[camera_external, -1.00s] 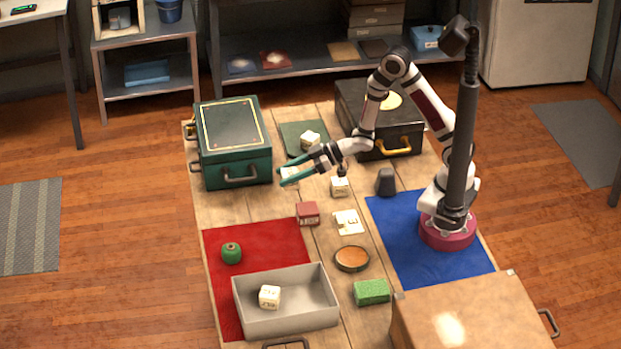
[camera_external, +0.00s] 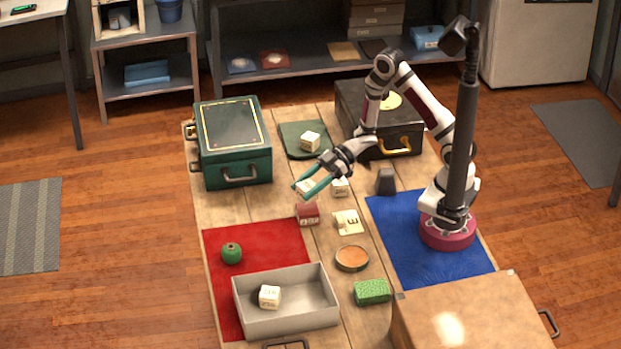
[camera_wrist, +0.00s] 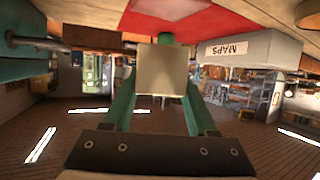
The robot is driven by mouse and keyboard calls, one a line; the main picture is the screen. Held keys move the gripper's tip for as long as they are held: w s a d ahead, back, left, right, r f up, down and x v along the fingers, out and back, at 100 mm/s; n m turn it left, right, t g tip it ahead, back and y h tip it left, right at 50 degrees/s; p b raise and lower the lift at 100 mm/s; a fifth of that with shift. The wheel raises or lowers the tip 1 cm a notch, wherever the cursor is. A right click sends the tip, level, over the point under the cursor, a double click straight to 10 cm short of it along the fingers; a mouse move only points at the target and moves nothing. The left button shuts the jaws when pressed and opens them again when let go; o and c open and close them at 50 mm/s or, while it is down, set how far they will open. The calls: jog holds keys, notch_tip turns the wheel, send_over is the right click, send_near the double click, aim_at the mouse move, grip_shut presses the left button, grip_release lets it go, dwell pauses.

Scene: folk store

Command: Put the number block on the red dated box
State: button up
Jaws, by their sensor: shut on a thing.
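My gripper (camera_external: 307,188) has teal fingers and is shut on a cream number block (camera_external: 304,187). In the wrist view the block (camera_wrist: 162,70) sits between the two fingertips, its near face plain. The gripper holds it above the table, just behind the red dated box (camera_external: 308,214) in the external view. That box is small, with pale markings on its front, and stands by the corner of the red mat. The block and the red box look apart, though the exact gap is hard to tell.
Other cream blocks stand on the green mat (camera_external: 310,141), behind my fingers (camera_external: 340,188), and in the grey tray (camera_external: 285,325). A lettered white piece (camera_external: 348,221), orange dish (camera_external: 352,258), green sponge (camera_external: 372,291) and dark weight (camera_external: 385,181) lie right. A teal case (camera_external: 234,150) stands left.

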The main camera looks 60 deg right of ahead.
jog(key=shift+f, duration=1.75)
jog(key=shift+f, duration=0.1)
jog(key=o, duration=1.4)
jog(key=shift+c, duration=0.2)
